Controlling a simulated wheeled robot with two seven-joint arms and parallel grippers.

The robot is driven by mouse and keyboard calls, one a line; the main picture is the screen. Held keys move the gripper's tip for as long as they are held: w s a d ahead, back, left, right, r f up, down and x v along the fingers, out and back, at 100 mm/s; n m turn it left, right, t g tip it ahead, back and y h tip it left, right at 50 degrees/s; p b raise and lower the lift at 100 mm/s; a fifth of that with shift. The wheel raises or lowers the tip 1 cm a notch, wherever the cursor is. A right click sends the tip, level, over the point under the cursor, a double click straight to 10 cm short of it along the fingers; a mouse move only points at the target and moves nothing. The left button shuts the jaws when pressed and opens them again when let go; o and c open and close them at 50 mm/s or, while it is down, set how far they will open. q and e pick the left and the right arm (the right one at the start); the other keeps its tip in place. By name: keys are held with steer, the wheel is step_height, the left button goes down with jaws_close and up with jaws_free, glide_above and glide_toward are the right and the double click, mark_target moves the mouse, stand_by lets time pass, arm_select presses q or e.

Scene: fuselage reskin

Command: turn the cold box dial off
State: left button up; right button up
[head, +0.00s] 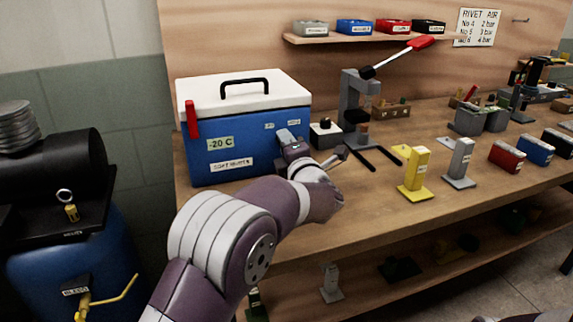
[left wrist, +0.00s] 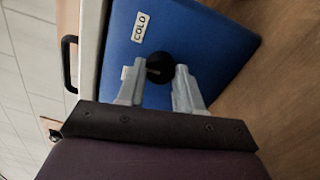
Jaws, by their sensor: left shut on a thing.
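The cold box (head: 228,140) is a blue chest with a white lid, a black handle and a "-20 C" label, standing at the left end of the bench. Its black round dial (left wrist: 158,63) shows in the left wrist view on the blue face, near a "COLD" label (left wrist: 141,27). A pale mark on the dial points toward a small, partly hidden label. My left gripper (left wrist: 159,75) is shut on the dial, one finger on each side. In the head view my left gripper (head: 290,139) is at the box front and hides the dial. My right gripper is not in view.
Right of the box stand a small black-and-white block (head: 324,133) and a grey press (head: 357,110) with a red-tipped lever. A yellow stand (head: 415,176) and a grey stand (head: 460,165) are farther right. The bench front (head: 370,205) is clear.

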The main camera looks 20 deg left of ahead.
arm_select(q)
steer(key=n+b, duration=0.2)
steer(key=b, duration=0.1)
steer(key=f+n+b, duration=0.1)
steer(key=n+b, duration=0.2)
steer(key=b, duration=0.1)
steer(key=shift+n, duration=0.3)
steer(key=shift+r+n+b, duration=0.2)
steer(key=shift+n+b, duration=0.65)
steer(key=shift+b, duration=0.05)
steer(key=shift+r+n+b, duration=0.15)
steer(key=shift+n+b, duration=0.7)
steer(key=o, duration=1)
steer(key=shift+o, duration=0.2)
steer(key=shift+y, duration=0.3)
steer(key=shift+d, duration=0.1)
steer(key=p+v, duration=0.1)
steer(key=v, duration=1.1)
steer(key=shift+s+d+r, duration=0.15)
steer(key=shift+s+d, duration=0.05)
steer(key=shift+s, duration=0.05)
